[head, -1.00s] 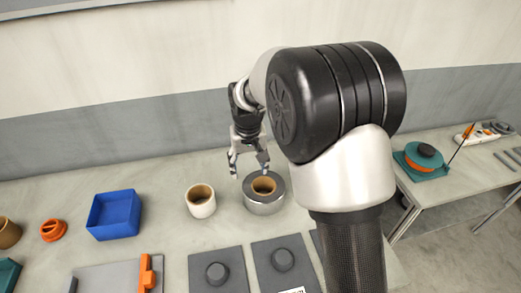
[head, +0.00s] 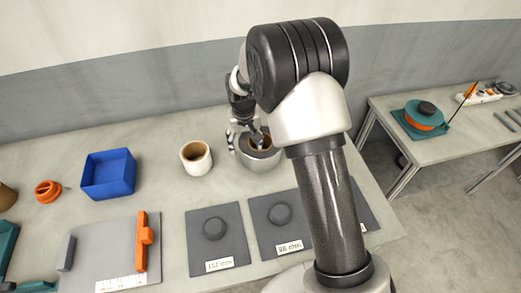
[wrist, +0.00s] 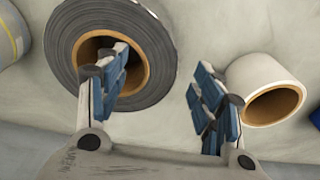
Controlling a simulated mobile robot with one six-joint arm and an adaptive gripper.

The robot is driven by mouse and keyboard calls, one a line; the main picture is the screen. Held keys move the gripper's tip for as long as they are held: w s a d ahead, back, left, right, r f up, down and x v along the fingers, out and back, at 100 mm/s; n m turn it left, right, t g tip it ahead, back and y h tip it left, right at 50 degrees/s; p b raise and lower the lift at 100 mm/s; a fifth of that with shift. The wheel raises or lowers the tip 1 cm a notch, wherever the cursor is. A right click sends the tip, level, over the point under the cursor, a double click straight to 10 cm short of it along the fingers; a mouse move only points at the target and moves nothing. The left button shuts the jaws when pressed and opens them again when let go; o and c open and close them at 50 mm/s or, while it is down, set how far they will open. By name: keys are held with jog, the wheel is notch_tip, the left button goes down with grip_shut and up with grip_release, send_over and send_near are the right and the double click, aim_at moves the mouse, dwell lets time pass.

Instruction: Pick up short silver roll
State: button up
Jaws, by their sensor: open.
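The short silver roll (head: 262,166) stands on the table with its brown core facing up. It fills the upper left of the wrist view (wrist: 157,55). My gripper (head: 249,138) is open and close over this roll. In the wrist view my gripper (wrist: 160,78) has its left finger over the core opening and its right finger outside the roll, on the side of the white roll (wrist: 246,82). The silver wall shows between the fingers, with nothing gripped. I cannot tell how deep the left finger reaches. The white roll also shows in the head view (head: 199,166), left of the silver one.
A blue bin (head: 108,184), an orange part (head: 47,190) and a grey plate with an orange bar (head: 142,240) are at the left. Grey pads with knobs (head: 215,252) lie in front. Another table (head: 450,148) at the right holds a teal and orange reel (head: 421,120).

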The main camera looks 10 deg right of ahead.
aim_at(245, 144)
jog(key=f, duration=0.2)
jog(key=w+f+b, duration=0.1)
jog(key=f, duration=0.1)
jog(key=shift+w+d+f+b, duration=0.15)
jog(key=shift+f+b, duration=0.15)
jog(key=shift+f, duration=0.05)
jog(key=shift+c, duration=0.2)
grip_shut()
jog(key=shift+w+r, duration=0.1)
jog(key=shift+r, duration=0.05)
dwell(0.3)
